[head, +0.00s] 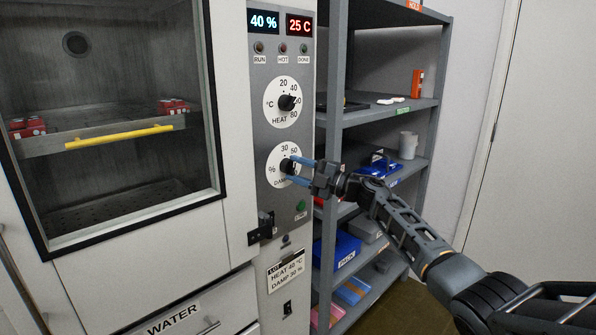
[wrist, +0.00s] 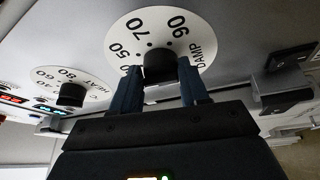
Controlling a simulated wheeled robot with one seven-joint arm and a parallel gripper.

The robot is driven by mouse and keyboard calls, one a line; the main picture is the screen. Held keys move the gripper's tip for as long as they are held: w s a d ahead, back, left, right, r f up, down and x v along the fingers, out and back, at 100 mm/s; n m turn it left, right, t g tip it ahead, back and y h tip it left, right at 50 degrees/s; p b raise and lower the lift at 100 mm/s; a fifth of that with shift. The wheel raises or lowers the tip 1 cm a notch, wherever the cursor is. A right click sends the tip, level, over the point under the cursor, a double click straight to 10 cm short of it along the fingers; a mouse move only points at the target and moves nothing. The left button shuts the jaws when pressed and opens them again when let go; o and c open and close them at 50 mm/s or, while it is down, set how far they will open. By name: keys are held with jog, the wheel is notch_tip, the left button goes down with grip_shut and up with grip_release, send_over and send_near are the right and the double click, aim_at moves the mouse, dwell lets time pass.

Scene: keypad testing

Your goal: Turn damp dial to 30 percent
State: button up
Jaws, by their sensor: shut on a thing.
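The fingers also show around the knob in the wrist view (wrist: 160,80). They hide much of the knob, so its pointer is hard to read. The blue display (head: 264,21) reads 40 %.
The heat dial (head: 289,102) sits above the damp dial, and the red display (head: 299,25) reads 25 C. A green button (head: 301,206) and a dark latch (head: 262,227) are below. A lot card (head: 286,270) reads HEAT 40 °C, DAMP 30 %. A grey shelf rack (head: 335,95) stands close right.

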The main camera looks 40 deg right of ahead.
jog(key=shift+a+f+n+g, duration=0.2)
jog(key=shift+n+g, duration=0.1)
jog(key=shift+n, duration=0.4)
jog(key=o, duration=1)
jog(key=shift+d+r, duration=0.1)
jog(key=shift+v, duration=3.9)
